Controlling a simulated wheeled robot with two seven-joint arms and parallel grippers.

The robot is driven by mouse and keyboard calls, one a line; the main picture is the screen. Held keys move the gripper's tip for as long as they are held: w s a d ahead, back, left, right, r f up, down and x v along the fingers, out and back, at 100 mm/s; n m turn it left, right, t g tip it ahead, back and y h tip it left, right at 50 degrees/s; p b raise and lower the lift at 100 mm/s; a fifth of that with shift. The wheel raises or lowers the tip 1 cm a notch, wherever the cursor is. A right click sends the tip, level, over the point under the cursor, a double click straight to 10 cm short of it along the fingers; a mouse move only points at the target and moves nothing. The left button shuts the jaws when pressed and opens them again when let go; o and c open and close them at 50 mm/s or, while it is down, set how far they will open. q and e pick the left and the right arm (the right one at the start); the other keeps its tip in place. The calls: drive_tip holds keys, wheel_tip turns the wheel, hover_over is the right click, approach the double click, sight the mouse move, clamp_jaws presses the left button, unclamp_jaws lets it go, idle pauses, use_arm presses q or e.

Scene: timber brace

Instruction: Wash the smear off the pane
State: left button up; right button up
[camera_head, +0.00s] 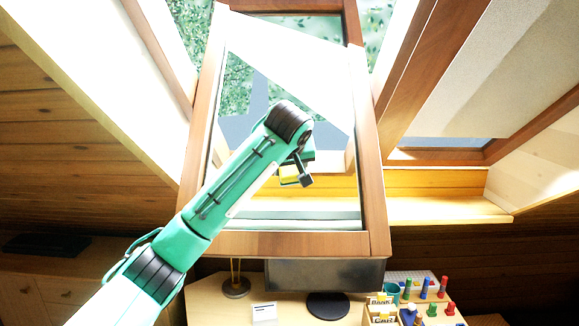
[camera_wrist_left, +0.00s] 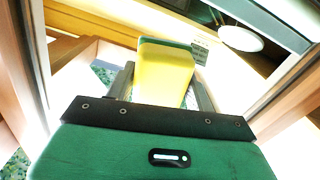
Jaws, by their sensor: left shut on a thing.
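The pane (camera_head: 235,90) is the glass of a brown wooden sash (camera_head: 374,190) that stands tilted in the middle of the head view. My left gripper (camera_head: 303,172) is in front of the pane's lower middle, partly hidden by its own arm. It is shut on a yellow and green sponge (camera_head: 290,174). In the left wrist view the sponge (camera_wrist_left: 165,75) sits between the two fingers, its green layer at the far edge. I cannot tell whether the sponge touches the glass. I cannot pick out the smear against the bright glare. My right gripper is not in view.
Below the sash is a desk (camera_head: 205,300) with a thin stand (camera_head: 236,286), a white card (camera_head: 264,312), a dark round pad (camera_head: 327,305), a teal cup (camera_head: 390,291), a labelled box (camera_head: 382,303) and several coloured pegs (camera_head: 425,288). Sloping wooden beams (camera_head: 425,65) flank the sash.

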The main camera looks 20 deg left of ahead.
use_arm(q)
drive_tip(key=shift+w+a+f, duration=0.15)
drive_tip(key=shift+w+f, duration=0.25)
drive_tip(key=shift+w, duration=0.05)
drive_tip(key=shift+a, duration=0.1)
drive_tip(key=shift+s+a, duration=0.3)
drive_tip(key=shift+a, duration=0.65)
drive_tip(key=shift+s+a, duration=0.3)
drive_tip(key=shift+a, duration=0.6)
drive_tip(key=shift+w+d+f, duration=0.1)
drive_tip(key=shift+w+d, duration=0.1)
drive_tip(key=shift+d, duration=0.45)
drive_tip(key=shift+w+d+r, duration=0.1)
drive_tip(key=shift+w+d, duration=0.1)
drive_tip(key=shift+d, duration=0.5)
drive_tip(key=shift+w+d+f, duration=0.1)
drive_tip(key=shift+w+d, duration=0.1)
drive_tip(key=shift+d, duration=0.45)
drive_tip(key=shift+v, duration=2.9)
